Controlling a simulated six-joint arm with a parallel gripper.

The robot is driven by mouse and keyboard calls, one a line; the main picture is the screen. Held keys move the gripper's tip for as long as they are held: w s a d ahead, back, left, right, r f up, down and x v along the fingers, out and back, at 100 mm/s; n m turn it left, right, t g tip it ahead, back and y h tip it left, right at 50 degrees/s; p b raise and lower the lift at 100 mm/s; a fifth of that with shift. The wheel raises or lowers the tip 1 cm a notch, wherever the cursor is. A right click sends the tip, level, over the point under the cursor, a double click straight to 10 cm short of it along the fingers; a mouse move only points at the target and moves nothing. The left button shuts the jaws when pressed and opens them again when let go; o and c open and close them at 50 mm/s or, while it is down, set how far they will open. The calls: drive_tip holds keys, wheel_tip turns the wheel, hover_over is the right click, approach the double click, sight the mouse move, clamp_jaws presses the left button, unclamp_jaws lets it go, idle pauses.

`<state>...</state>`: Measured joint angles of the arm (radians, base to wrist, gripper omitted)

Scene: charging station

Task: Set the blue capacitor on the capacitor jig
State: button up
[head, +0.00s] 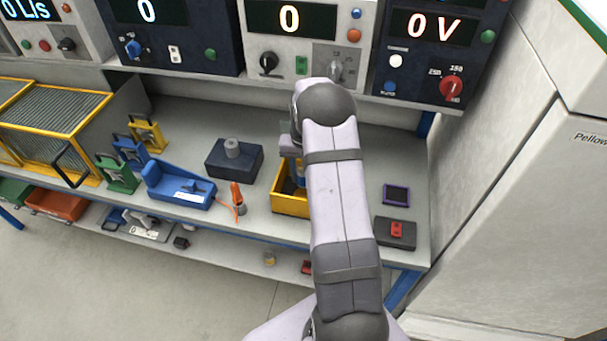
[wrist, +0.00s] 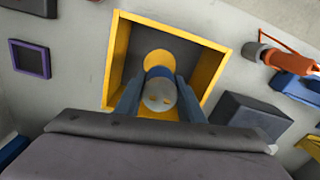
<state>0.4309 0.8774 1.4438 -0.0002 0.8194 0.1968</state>
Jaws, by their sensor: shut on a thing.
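The blue capacitor (wrist: 160,74), a cylinder with a silver-grey end, is between the two fingers of my gripper (wrist: 160,97) in the wrist view. My gripper is shut on it, over the open yellow bin (wrist: 113,62). In the head view my arm hides most of the gripper and the bin (head: 289,208); whether the capacitor touches the bin floor cannot be told. A dark blue block with a grey cylinder on top (head: 233,163) stands left of the bin. A blue fixture (head: 180,190) lies farther left. Which of these is the capacitor jig is not clear.
An orange-handled tool (head: 237,196) stands between the blue fixture and the bin. Right of my arm are a purple-framed square (head: 397,194) and a dark block with a red part (head: 396,231). Meters (head: 290,30) line the shelf above. Yellow ribbed boxes (head: 45,118) are far left.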

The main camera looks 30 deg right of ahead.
drive_tip(key=shift+f+b, duration=2.05)
drive_tip(key=shift+f, duration=1.15)
drive_tip(key=o, duration=1.2)
drive_tip(key=shift+r+b, duration=1.2)
drive_tip(key=shift+r, duration=2.45)
